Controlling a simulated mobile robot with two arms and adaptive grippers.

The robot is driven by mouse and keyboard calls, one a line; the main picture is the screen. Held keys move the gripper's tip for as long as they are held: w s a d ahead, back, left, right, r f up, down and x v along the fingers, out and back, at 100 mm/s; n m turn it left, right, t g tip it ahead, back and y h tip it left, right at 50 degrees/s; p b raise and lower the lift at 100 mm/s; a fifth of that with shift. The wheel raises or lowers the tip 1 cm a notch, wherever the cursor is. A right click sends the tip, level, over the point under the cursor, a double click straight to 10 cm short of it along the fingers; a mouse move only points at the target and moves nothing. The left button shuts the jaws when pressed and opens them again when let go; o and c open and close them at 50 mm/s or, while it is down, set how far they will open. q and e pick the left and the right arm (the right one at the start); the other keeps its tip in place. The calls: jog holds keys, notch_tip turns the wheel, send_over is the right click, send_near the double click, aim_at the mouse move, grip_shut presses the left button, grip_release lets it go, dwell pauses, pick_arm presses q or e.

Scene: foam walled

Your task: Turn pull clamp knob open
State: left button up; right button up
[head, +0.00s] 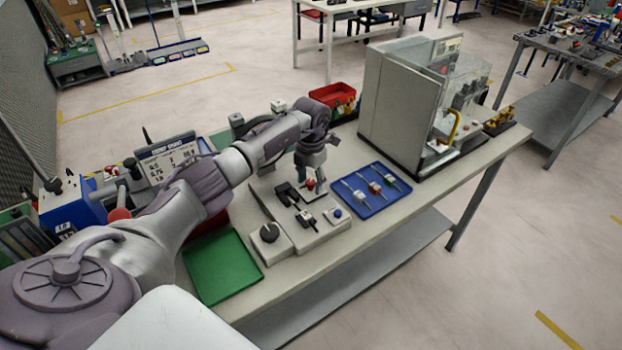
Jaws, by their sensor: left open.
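A light grey fixture block (318,236) lies on the bench in front of my left arm. A black round knob (269,232) sits on a small grey box at its left end. Black clamp parts (305,218) stand on the block, and a blue button (337,213) is at its right. A small red knob (310,184) shows at the block's back. I cannot tell for certain which is the pull clamp knob. My left gripper (310,188) is open, pointing down right at the red knob; its fingers partly hide that spot, and contact cannot be told. My right gripper is out of view.
A blue tray (348,203) with several small tools lies right of the fixture. A green tray (222,266) lies at left. A large grey machine (400,105) stands at the right back, near a red bin (333,96). The bench front strip is clear.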

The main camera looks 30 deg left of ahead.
pick_arm(q)
grip_shut()
jog(key=shift+n, duration=0.4)
jog(key=n, duration=0.3)
jog(key=shift+n, duration=0.3)
jog(key=n, duration=0.4)
jog(key=shift+a+r+n, duration=0.1)
jog(key=shift+n, duration=0.2)
jog(key=n+p, duration=0.1)
jog(key=n, duration=0.3)
jog(key=shift+n+p, duration=0.75)
jog(key=shift+n, duration=1.75)
